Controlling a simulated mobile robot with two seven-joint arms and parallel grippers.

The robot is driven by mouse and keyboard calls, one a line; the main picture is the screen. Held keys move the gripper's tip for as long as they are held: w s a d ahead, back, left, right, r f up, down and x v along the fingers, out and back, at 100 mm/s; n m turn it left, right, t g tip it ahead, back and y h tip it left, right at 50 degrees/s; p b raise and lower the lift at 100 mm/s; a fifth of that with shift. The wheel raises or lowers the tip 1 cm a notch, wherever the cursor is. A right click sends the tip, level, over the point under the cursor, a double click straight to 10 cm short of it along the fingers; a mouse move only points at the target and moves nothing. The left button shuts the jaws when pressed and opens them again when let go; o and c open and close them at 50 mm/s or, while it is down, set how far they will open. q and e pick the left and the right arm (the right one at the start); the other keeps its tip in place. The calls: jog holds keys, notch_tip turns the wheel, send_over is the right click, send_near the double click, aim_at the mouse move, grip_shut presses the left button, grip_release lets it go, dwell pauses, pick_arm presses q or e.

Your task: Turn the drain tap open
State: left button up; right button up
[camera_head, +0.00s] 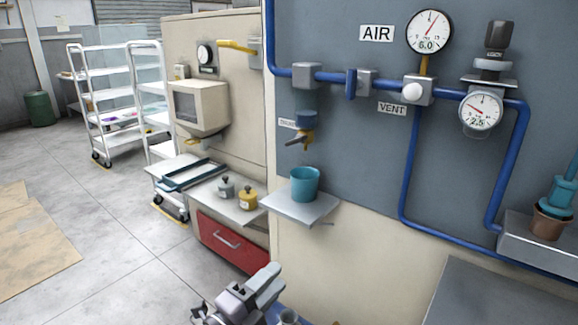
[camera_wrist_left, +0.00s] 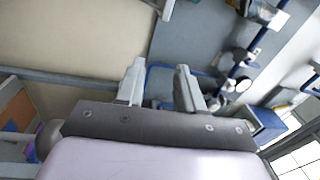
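The drain tap (camera_head: 301,138) hangs below a blue-grey bowl on the blue air pipe. It has a yellow body and a dark lever that points left and slightly down. A teal cup (camera_head: 305,184) stands on a small grey shelf beneath it. My left gripper (camera_head: 266,286) is low at the bottom of the head view, well below the tap and apart from it. In the left wrist view its two fingers (camera_wrist_left: 159,84) are spread with nothing between them. I cannot make out the tap clearly in that view. My right gripper is not in view.
The grey shelf (camera_head: 318,208) juts out between my left gripper and the tap. Blue pipes (camera_head: 409,170), gauges (camera_head: 429,31) and a valve with a blue handle (camera_head: 351,84) line the panel. A grey bench (camera_head: 490,295) is at lower right. Open floor lies left.

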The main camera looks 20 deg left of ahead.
pick_arm(q)
jog(key=w+d+r+m+g+h+b, duration=0.25)
jog(key=w+r+m+h, duration=0.35)
jog(key=m, duration=0.7)
jog(key=m+t+y+b, duration=0.1)
jog(key=m+y+b, duration=0.45)
jog(key=m, duration=1.25)
send_near(292, 143)
jog(key=w+d+y+p, duration=0.1)
jog(key=w+d, duration=0.1)
jog(key=x, duration=0.3)
jog(key=p+x, duration=0.1)
jog(key=x, duration=0.1)
jog(key=shift+a+r, duration=0.2)
jog(key=shift+r, duration=0.1)
jog(key=shift+w+d, duration=0.2)
jog(key=shift+w, duration=0.45)
jog(key=shift+f, duration=0.1)
grip_shut()
